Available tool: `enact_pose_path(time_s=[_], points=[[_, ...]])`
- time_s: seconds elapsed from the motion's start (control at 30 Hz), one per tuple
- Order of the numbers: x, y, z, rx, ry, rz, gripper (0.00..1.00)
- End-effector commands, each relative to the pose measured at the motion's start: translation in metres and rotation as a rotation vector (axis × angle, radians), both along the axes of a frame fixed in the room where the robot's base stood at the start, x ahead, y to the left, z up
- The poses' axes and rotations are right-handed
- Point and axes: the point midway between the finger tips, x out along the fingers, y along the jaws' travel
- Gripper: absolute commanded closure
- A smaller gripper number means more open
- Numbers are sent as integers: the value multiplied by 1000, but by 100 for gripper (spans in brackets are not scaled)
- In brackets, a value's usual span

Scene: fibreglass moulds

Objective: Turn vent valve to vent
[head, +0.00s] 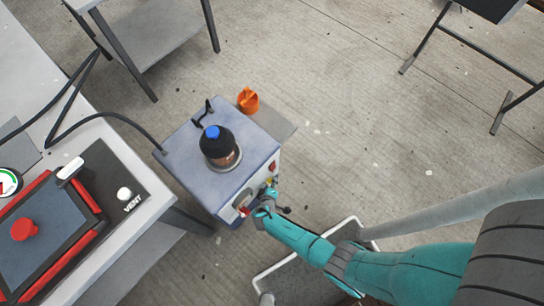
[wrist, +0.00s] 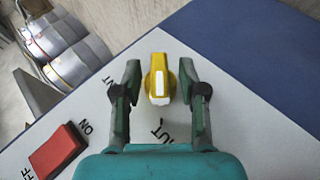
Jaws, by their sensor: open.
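The vent valve is a yellow knob (wrist: 159,78) with a white mark on its lower half, on the pale panel of a box. In the wrist view it sits between my gripper's (wrist: 158,85) two fingers, with visible gaps on both sides. The white mark points down, toward lettering ending in "UT" (wrist: 157,130). Part of a label ending in "NT" (wrist: 108,82) shows at upper left. In the head view, my gripper (head: 268,193) is at the front of the blue-grey box (head: 190,165), and its fingers largely hide the valve.
A red ON/OFF rocker switch (wrist: 58,150) is left of the knob. The bench (head: 150,190) at left carries a "VENT" label.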

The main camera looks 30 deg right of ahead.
Motion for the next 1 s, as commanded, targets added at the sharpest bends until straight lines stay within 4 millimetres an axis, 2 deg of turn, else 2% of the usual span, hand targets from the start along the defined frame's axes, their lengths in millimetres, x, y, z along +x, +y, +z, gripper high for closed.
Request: enact_pose_path(time_s=[0.03, 0.2, 0.57, 1.0], points=[[0, 0, 0, 0, 0, 0, 58], [0, 0, 0, 0, 0, 0, 100], [-1, -1, 0, 38, 13, -1, 100], [0, -3, 2, 270, 84, -5, 100]])
